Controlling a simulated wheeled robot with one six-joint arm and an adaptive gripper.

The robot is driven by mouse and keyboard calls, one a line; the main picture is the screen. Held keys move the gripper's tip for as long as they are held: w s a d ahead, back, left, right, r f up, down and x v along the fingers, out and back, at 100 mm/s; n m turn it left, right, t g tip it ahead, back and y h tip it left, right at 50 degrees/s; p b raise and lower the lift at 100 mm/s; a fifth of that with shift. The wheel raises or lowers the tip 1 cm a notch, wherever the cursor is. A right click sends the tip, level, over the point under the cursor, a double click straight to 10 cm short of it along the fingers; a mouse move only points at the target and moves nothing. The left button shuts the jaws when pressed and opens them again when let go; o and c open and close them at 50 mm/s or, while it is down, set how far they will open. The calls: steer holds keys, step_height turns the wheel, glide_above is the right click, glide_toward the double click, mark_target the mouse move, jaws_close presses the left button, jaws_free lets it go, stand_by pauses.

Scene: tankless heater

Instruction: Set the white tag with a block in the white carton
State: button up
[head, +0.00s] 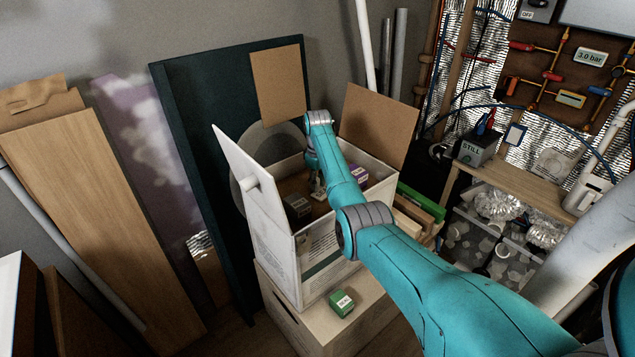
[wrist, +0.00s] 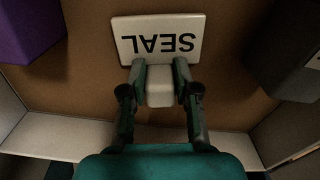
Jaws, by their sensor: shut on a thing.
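The white tag (wrist: 160,36), lettered SEAL, shows upside down in the wrist view. Its small white block (wrist: 160,90) is between the fingertips of my gripper (wrist: 160,82), which is shut on it. In the head view my gripper (head: 318,188) reaches down inside the open white carton (head: 318,252). There the tag is too small and covered to make out. The carton's brown floor (wrist: 80,85) lies behind the tag in the wrist view; whether the tag touches it I cannot tell.
Inside the carton, a grey block (head: 298,206) stands left of my gripper and a purple block (head: 357,174) right. The carton's flaps (head: 248,172) stand open. A green block (head: 341,303) sits outside on the wooden crate (head: 300,308). A workbench (head: 530,180) is at right.

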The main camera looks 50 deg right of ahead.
mark_target(318, 180)
steer(key=shift+f, duration=0.25)
steer(key=o, duration=1.1)
step_height(318, 180, up, 12)
stand_by(0.4)
